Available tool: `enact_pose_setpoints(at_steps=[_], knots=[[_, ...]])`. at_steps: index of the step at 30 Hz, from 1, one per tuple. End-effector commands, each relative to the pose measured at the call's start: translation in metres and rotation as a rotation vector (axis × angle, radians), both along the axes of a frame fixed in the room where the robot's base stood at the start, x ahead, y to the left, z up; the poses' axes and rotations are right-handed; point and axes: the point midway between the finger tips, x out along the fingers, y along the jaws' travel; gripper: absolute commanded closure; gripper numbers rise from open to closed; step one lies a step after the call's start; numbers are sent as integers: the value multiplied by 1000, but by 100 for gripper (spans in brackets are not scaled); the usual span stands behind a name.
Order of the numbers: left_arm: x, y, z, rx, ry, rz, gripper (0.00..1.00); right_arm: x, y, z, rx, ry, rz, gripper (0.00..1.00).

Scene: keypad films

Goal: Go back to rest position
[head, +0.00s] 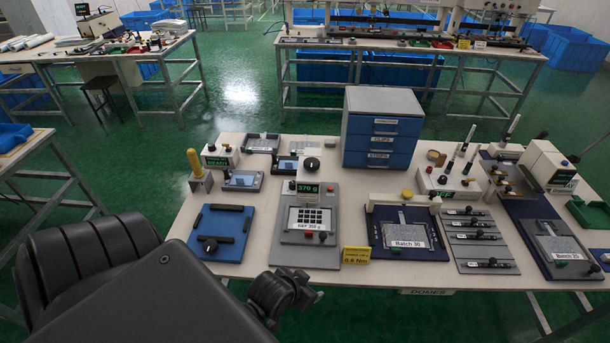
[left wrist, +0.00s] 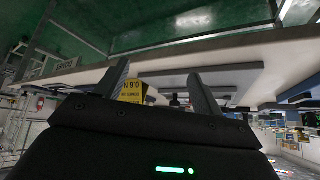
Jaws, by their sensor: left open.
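My left gripper (head: 290,293) is in front of the near edge of the white work table (head: 370,178), close to the grey station with a black keypad (head: 309,219). In the left wrist view the two fingers of my left gripper (left wrist: 153,84) stand wide apart. Nothing is held between them. A yellow sign (left wrist: 134,92) shows behind the gap, apart from the fingers. It also stands at the table's front edge in the head view (head: 356,255). My right gripper is in neither view.
On the table are a blue plate (head: 219,246), a blue drawer cabinet (head: 372,145), a Batch 30 pad (head: 398,215), a grey slotted plate (head: 467,223) and a Batch 25 station (head: 538,268). Green floor (head: 235,90) lies open behind the table.

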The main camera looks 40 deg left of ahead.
Motion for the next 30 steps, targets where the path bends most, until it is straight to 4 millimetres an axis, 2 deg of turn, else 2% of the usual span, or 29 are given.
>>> enact_pose_setpoints(at_steps=[10, 13, 17, 21, 28, 30], knots=[[0, 0, 0, 0, 0, 0, 32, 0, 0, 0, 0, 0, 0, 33], [-7, -3, 2, -3, 20, -10, 32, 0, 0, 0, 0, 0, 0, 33], [-31, -11, 8, -6, 95, -48, 32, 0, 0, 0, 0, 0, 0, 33], [-63, -18, 19, 1, 193, -97, 32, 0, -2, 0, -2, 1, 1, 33], [-112, -22, 37, 34, 338, -158, 32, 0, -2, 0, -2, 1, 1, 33], [-107, -23, 17, 32, 346, -162, 32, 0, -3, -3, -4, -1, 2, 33]])
